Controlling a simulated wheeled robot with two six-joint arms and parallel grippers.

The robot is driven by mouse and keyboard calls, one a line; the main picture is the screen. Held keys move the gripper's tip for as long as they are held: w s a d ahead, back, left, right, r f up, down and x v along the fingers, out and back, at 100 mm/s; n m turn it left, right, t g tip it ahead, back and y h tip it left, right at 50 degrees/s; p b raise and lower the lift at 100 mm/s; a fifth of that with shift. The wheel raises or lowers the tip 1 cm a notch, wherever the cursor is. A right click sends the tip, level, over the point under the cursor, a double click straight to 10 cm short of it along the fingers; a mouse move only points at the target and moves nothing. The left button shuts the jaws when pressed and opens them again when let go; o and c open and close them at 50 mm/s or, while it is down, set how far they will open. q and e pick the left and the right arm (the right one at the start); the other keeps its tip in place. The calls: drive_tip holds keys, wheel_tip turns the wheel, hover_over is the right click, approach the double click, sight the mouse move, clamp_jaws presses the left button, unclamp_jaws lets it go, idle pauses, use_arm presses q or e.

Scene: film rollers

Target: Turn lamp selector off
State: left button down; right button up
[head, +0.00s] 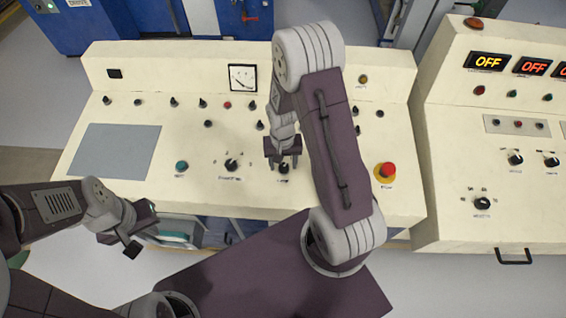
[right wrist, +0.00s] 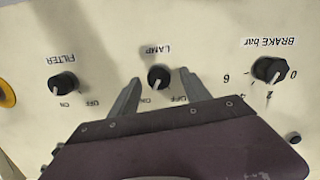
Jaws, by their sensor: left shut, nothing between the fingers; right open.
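The lamp selector is a small black knob (right wrist: 158,77) on the cream panel, with LAMP above it and ON and OFF below it in the right wrist view, where the lettering appears reversed or upside down. Its pale pointer mark leans down toward the ON side. The knob also shows in the head view (head: 284,169). My right gripper (head: 283,158) is open, its fingers on either side of the knob in the right wrist view (right wrist: 161,82); contact cannot be told. My left gripper (head: 143,232) is shut and empty, in front of the panel's lower left edge.
The BRAKE bar knob (right wrist: 270,70) and the FILTER knob (right wrist: 62,86) flank the lamp selector. A red mushroom button (head: 387,170) sits right of my right arm. A teal button (head: 181,166) and a grey plate (head: 115,152) are on the left. A second console (head: 460,150) stands at right.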

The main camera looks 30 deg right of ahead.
drive_tip(key=shift+s+f, duration=0.2)
drive_tip(key=shift+s, duration=0.1)
drive_tip(key=shift+w, duration=0.15)
clamp_jaws()
use_arm(q)
drive_tip(key=shift+s+r, duration=0.1)
drive_tip(key=shift+s, duration=0.15)
use_arm(e)
drive_tip(key=shift+n, duration=0.4)
drive_tip(key=n, duration=0.4)
drive_tip(key=shift+n+h, duration=0.3)
drive_tip(key=shift+n, duration=0.1)
use_arm(q)
drive_tip(key=shift+r, duration=0.25)
use_arm(e)
drive_tip(key=n, duration=0.6)
drive_tip(key=shift+n, duration=0.3)
unclamp_jaws()
drive_tip(key=shift+h, duration=0.3)
